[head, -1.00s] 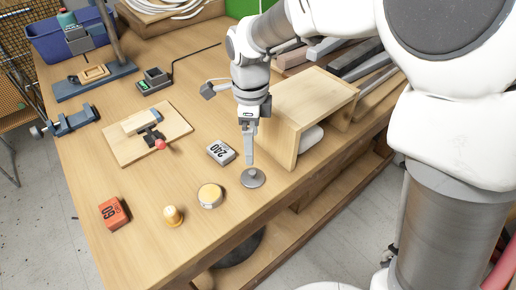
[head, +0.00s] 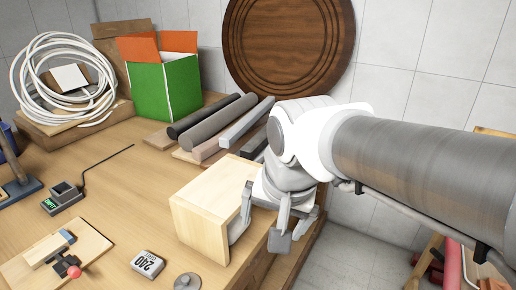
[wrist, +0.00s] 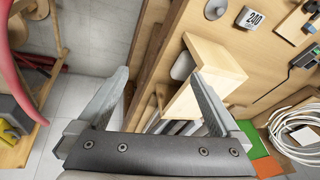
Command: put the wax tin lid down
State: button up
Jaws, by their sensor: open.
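The wax tin lid, a grey disc with a small knob (head: 187,281), lies flat on the bench at the bottom edge of the head view. It also shows at the top edge of the wrist view (wrist: 215,8). My gripper (head: 265,222) is open and empty, to the right of the lid, beside the open wooden box and by the bench's right edge. In the wrist view its two fingers (wrist: 160,78) stand wide apart with nothing between them. The tin is not clearly visible now.
The pale wooden box (head: 205,228) stands between lid and gripper. A white sanding block marked 240 (head: 148,263) sits left of the lid. Bars and rods (head: 215,122), a green box (head: 165,85) and a coiled white hose (head: 62,80) are behind. Floor shows right of the bench.

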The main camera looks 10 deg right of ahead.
jog(key=s+d+n+t, duration=0.1)
jog(key=s+d+n, duration=0.4)
jog(key=s, duration=0.1)
jog(key=shift+s+f+h, duration=0.15)
jog(key=shift+f+h, duration=0.05)
jog(key=shift+h, duration=0.1)
